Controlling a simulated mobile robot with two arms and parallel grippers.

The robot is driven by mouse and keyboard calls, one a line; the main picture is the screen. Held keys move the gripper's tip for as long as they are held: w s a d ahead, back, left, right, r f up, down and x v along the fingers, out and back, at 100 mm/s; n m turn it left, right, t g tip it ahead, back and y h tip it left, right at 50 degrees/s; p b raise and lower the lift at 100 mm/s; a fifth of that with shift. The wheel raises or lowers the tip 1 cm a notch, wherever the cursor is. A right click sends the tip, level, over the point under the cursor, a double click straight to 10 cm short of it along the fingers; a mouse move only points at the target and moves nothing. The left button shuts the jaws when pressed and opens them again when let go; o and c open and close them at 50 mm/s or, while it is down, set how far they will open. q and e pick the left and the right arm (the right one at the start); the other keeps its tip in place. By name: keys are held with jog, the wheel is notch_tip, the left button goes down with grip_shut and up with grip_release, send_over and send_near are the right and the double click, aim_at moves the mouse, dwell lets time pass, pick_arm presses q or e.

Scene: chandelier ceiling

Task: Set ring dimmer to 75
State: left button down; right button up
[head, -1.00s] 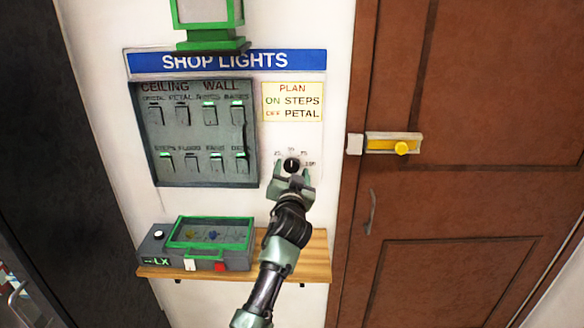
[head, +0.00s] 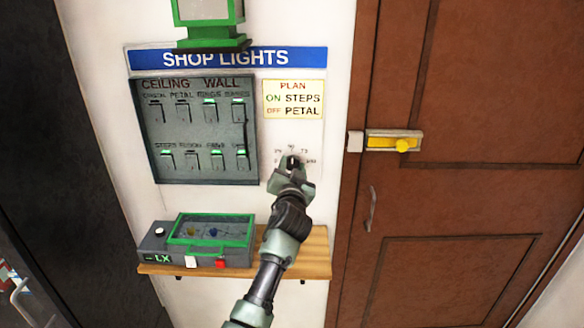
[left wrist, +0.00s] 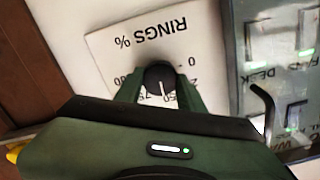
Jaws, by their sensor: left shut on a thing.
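The ring dimmer is a small black knob on a white plate marked "RINGS %". It shows in the head view (head: 293,161) to the right of the switch panel and upside down in the left wrist view (left wrist: 159,76). Its scale runs from 0 to 100. Its white pointer line lies around the 50 mark, on the side facing 75; the exact reading is hard to tell. My left gripper (head: 291,171) is shut on the knob, with a finger on each side in the left wrist view (left wrist: 160,92). It partly covers the scale. My right gripper is out of view.
The grey switch panel (head: 196,133) has several switches, some with green lights. A yellow plan note (head: 293,100) sits above the dimmer. A wooden shelf (head: 318,262) below carries a grey-green box (head: 211,231). A brown door (head: 470,190) with a yellow latch (head: 393,143) is at right.

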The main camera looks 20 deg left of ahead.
pick_arm(q)
jog(key=shift+m, duration=1)
jog(key=m, duration=0.2)
jog(key=shift+m, duration=0.3)
jog(key=m+p, duration=0.1)
jog(key=m, duration=0.2)
jog(key=shift+f+m+p, duration=0.1)
jog(key=shift+m+p, duration=0.2)
jog(key=shift+m, duration=0.4)
jog(key=c, duration=0.9)
grip_release()
jog(key=shift+d, duration=0.1)
jog(key=shift+s, duration=0.1)
